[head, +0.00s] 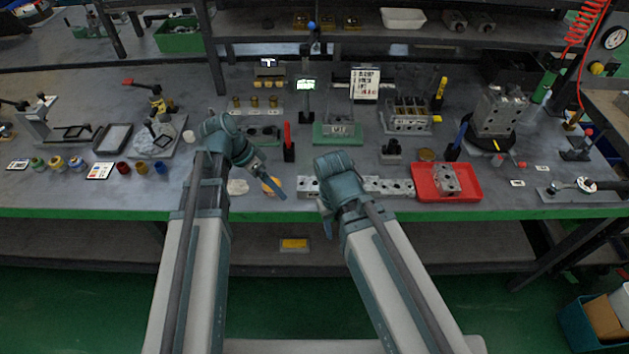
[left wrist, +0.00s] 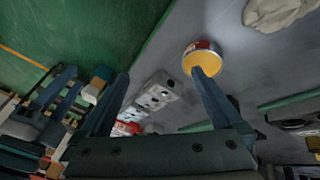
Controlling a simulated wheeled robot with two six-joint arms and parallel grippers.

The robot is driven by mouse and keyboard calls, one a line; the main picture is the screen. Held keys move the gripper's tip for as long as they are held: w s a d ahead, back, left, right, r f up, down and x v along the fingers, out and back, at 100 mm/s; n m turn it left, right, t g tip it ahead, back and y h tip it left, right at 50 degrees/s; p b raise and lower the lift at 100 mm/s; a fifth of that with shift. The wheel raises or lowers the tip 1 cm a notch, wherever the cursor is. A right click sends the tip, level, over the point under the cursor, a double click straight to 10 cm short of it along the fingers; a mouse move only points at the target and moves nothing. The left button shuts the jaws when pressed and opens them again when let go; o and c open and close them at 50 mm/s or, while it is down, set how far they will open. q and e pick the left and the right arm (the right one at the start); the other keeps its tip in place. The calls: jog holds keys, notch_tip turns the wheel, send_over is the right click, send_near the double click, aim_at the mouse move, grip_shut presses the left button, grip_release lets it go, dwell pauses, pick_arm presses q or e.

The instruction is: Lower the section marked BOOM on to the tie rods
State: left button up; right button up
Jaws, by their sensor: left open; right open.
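No BOOM marking is readable in these views, and I cannot pick out the tie rods. A grey metal section (head: 446,179) with holes lies in a red tray (head: 476,193) at the right front. Similar grey ported blocks (head: 390,186) lie in a row left of the tray; they also show in the left wrist view (left wrist: 152,96). My left gripper (head: 273,186) is open, by a round yellow-topped tin (left wrist: 202,57), which one finger overlaps in the left wrist view; contact is unclear. My right gripper (head: 326,222) is open and empty near the bench's front edge.
A pale cloth (head: 237,187) lies left of the tin. A green fixture (head: 338,131), a block with several bores (head: 408,117) and a large valve block (head: 497,110) stand behind. A red-handled tool (head: 288,139) stands upright behind the tin.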

aim_at(314, 183)
pick_arm(q)
jog(key=w+r+m+h, duration=0.1)
jog(key=m, duration=0.1)
jog(key=w+d+r+m+h, duration=0.1)
jog(key=w+m, duration=0.1)
jog(key=w+r+m+h, duration=0.1)
jog(key=m, duration=0.2)
jog(key=shift+w+d+r, duration=0.3)
jog(key=shift+w+d, duration=0.1)
jog(key=shift+m+h, duration=0.4)
jog(key=shift+m, duration=0.1)
jog(key=b+x, duration=0.5)
jog(key=x, duration=0.2)
jog(key=shift+w+d+b, duration=0.1)
jog(key=shift+d+b, duration=0.15)
jog(key=shift+b, duration=0.05)
jog(key=shift+d+f, duration=0.25)
jog(key=shift+d, duration=0.2)
jog(key=b+x, duration=0.2)
jog(key=x, duration=0.1)
jog(key=b+x, duration=0.1)
jog(key=b, duration=0.1)
jog(key=shift+s+f, duration=0.25)
jog(key=shift+d+f, duration=0.2)
jog(key=shift+d, duration=0.25)
jog(key=shift+r, duration=0.1)
grip_shut()
